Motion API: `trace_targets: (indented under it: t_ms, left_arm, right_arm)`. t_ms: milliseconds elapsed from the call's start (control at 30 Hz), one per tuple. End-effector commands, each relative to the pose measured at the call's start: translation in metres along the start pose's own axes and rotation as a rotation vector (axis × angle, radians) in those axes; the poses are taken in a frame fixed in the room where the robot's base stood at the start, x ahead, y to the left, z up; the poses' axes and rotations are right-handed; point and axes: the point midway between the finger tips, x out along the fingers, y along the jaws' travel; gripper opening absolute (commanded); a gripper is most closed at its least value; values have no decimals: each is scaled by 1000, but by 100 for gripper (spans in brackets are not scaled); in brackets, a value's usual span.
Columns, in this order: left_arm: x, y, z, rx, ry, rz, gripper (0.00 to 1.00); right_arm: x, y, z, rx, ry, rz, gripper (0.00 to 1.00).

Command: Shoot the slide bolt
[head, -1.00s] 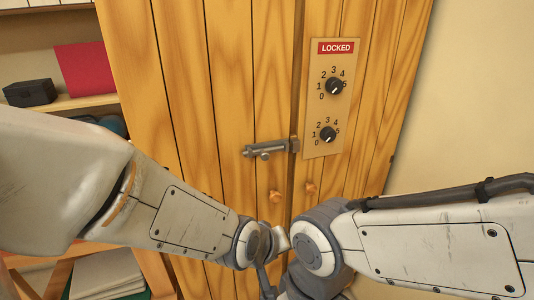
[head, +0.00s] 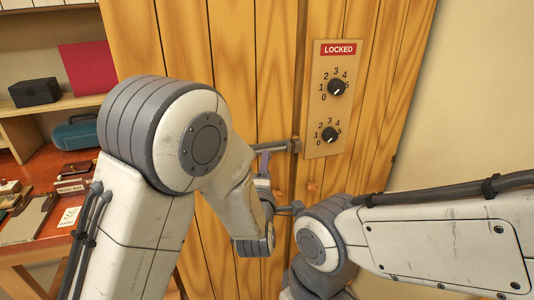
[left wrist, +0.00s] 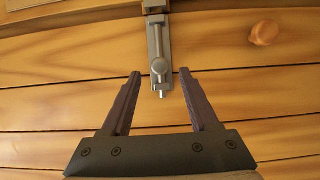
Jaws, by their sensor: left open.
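The grey slide bolt (head: 285,147) is mounted on the wooden cabinet door (head: 235,60), by the seam between the two doors. My left arm hides much of it in the head view. In the left wrist view the bolt (left wrist: 158,45) runs from top to centre, with its round knob (left wrist: 160,67) facing me. My left gripper (left wrist: 160,74) is open, with a fingertip on either side of the knob's end of the bolt; no contact shows. Whether the bolt's rod bridges the seam is unclear.
A dial panel (head: 324,105) with a red LOCKED sign (head: 338,49) and two black dials is right of the seam. A wooden knob (left wrist: 264,33) sticks out beside the bolt. A cluttered desk (head: 30,255) and shelf stand at left.

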Motion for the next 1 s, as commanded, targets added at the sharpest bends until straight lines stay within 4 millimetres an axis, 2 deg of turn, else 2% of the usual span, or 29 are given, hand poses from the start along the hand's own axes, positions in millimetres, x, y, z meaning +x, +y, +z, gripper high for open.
trace_targets:
  t_ms: [100,300,667,700,833,867,1000]
  left_arm:
    - [23,2,-1,1,2,-1,61]
    - [47,1,0,2,0,-1,61]
    - [54,0,1,2,-2,-1,61]
    - [54,0,1,2,-2,-1,57]
    - [54,0,1,2,-2,-1,7]
    - [54,0,1,2,-2,-1,0]
    - [54,0,0,2,-2,-1,0]
  right_arm:
    - [-11,-1,-1,0,0,0,100]
    - [-17,-1,-1,0,0,0,100]
    - [-18,-1,-1,0,0,0,100]
    - [-18,-1,-1,0,0,0,100]
    - [-18,-1,-1,0,0,0,100]
    - [-18,-1,-1,0,0,0,100]
    - [-18,-1,-1,0,0,0,100]
